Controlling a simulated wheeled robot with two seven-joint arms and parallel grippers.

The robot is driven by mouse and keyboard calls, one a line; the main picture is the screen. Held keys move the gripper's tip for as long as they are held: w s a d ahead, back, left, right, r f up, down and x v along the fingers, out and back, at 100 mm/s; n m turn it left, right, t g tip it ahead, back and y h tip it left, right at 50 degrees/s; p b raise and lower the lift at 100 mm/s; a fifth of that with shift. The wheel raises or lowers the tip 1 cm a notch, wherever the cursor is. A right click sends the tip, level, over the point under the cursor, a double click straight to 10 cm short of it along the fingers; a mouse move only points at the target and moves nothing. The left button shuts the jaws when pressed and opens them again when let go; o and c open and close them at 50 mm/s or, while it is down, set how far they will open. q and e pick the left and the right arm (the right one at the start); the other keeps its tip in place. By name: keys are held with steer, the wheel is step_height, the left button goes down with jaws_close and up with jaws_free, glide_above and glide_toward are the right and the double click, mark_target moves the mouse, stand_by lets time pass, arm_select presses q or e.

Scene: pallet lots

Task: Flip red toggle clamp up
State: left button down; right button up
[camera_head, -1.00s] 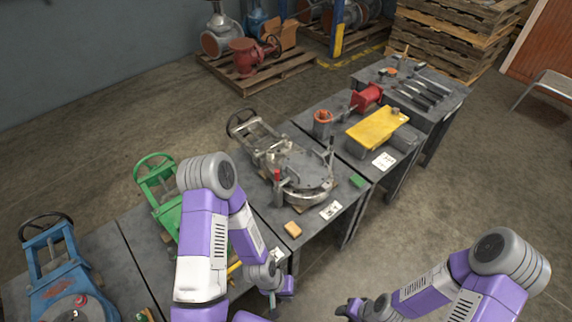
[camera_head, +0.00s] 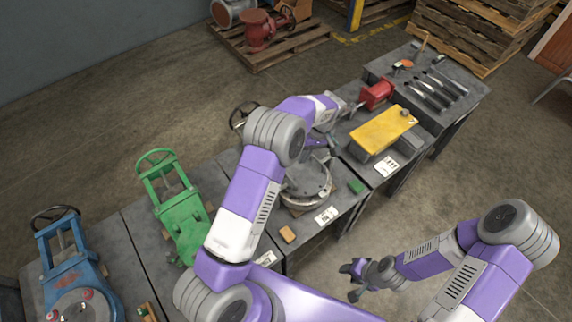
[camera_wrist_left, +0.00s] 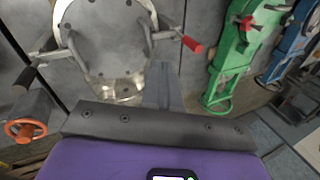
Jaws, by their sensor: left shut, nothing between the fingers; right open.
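The red toggle clamp shows in the left wrist view as a metal lever with a red handle tip (camera_wrist_left: 192,44), sticking out to the right from the rim of the round grey steel fixture (camera_wrist_left: 108,35). In the head view my left arm hides the red handle, and part of the fixture (camera_head: 308,185) shows beside it. My left gripper (camera_wrist_left: 163,78) is shut and empty over the fixture's edge, left of and below the red tip, apart from it. My right gripper (camera_head: 350,281) is open and empty, out over the floor right of the tables.
A black-tipped lever (camera_wrist_left: 26,78) is on the fixture's other side. A green valve (camera_head: 182,210) and a blue valve (camera_head: 70,262) stand to the left. A yellow block (camera_head: 383,130), a red part (camera_head: 377,94) and several dark tools (camera_head: 432,92) lie farther along.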

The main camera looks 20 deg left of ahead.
arm_select(q)
steer(key=shift+r, duration=0.45)
steer(key=x, duration=1)
steer(key=shift+s+a+f+b, duration=0.1)
steer(key=shift+a+f+b, duration=0.05)
steer(key=shift+a+b, duration=0.15)
steer(key=s+a, duration=0.2)
steer(key=shift+s+a, duration=0.2)
steer(key=shift+s, duration=0.2)
steer(key=shift+w, duration=0.1)
